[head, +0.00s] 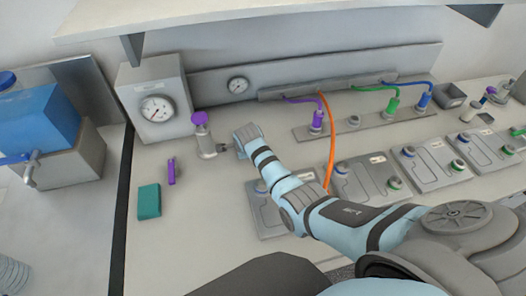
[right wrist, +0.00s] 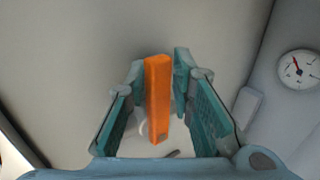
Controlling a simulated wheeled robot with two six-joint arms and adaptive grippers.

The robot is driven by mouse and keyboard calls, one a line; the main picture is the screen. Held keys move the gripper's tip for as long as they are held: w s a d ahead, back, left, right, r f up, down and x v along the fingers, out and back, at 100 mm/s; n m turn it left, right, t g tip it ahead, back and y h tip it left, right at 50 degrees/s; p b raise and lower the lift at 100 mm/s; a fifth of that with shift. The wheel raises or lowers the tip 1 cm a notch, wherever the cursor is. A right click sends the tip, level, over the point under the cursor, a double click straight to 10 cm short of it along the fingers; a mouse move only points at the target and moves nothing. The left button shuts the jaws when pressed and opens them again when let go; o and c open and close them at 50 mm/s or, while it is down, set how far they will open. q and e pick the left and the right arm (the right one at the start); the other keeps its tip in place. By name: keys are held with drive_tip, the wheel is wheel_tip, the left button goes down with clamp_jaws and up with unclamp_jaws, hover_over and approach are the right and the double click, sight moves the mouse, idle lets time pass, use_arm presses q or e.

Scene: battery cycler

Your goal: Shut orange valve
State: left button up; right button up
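In the right wrist view, an orange valve handle (right wrist: 158,100) stands between the two teal fingers of my right gripper (right wrist: 160,78). In the head view, my right gripper (head: 232,147) reaches left to a grey metal fitting (head: 206,145) with a purple knob (head: 200,118) on top. The orange handle is hidden there by the gripper. My left gripper is not in view.
A gauge box (head: 155,108) stands left of the fitting. A teal block (head: 149,201) and a small purple piece (head: 171,171) lie on the bench. An orange hose (head: 332,150) hangs behind my right arm. Several grey battery units (head: 432,165) sit at right.

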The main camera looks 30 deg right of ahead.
drive_tip(key=shift+o, duration=1.2)
drive_tip(key=shift+w, duration=0.1)
drive_tip(key=shift+r, duration=0.25)
drive_tip(key=p+v, duration=0.2)
drive_tip(key=v, duration=0.1)
drive_tip(key=shift+v, duration=2.25)
drive_tip(key=shift+f, duration=0.1)
